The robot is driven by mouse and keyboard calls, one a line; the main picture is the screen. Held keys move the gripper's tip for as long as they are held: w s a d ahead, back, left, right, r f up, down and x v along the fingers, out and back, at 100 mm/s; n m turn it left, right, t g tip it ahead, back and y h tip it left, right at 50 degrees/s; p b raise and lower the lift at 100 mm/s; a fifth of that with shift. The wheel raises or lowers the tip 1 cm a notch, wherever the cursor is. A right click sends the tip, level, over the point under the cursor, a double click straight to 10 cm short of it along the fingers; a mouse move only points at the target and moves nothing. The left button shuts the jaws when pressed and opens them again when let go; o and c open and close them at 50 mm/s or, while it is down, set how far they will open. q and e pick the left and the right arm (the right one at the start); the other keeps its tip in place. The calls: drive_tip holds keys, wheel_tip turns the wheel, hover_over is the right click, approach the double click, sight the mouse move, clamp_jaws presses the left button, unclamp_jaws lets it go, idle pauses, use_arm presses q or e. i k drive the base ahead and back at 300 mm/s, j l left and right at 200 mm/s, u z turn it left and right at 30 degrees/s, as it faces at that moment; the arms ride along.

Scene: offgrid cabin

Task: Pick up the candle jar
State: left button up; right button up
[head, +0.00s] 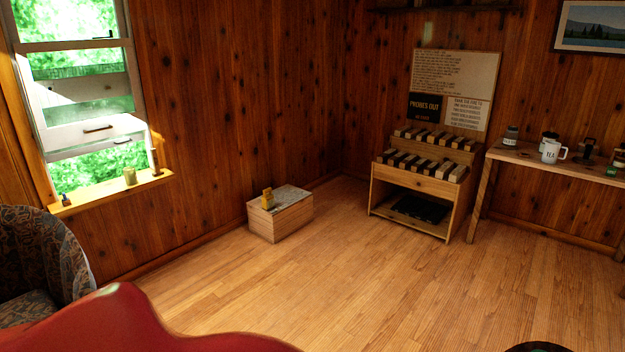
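A small olive-green jar (130,176) stands upright on the window sill at the left; it looks like a candle jar, but it is too small to be sure. A grey jar with a dark lid (511,137) stands on the wooden side table at the right; I cannot tell whether it holds a candle. Neither of my grippers is in view, and nothing is seen touching either jar.
The sill (108,192) also holds a small dark bottle (66,200). A wooden box (280,216) and a pigeonhole-like stand (416,188) are by the walls. A patterned armchair (45,255) is at left. The middle floor is clear.

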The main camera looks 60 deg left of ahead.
sight(131, 177)
drive_tip(key=u, duration=3.15)
drive_tip(key=i+z, duration=0.3)
drive_tip(key=i, duration=0.55)
drive_tip(key=i+j+z, duration=0.1)
drive_tip(key=i+z, duration=0.2)
drive_tip(key=i, duration=0.55)
drive_tip(key=i+u, duration=0.15)
drive_tip(key=i, duration=0.3)
drive_tip(key=i+l+u, duration=0.15)
drive_tip(key=i, duration=0.3)
drive_tip(key=i+u, duration=0.2)
drive_tip(key=i, duration=0.25)
drive_tip(key=i+l+u, duration=0.15)
drive_tip(key=i, duration=0.25)
drive_tip(key=l, duration=0.1)
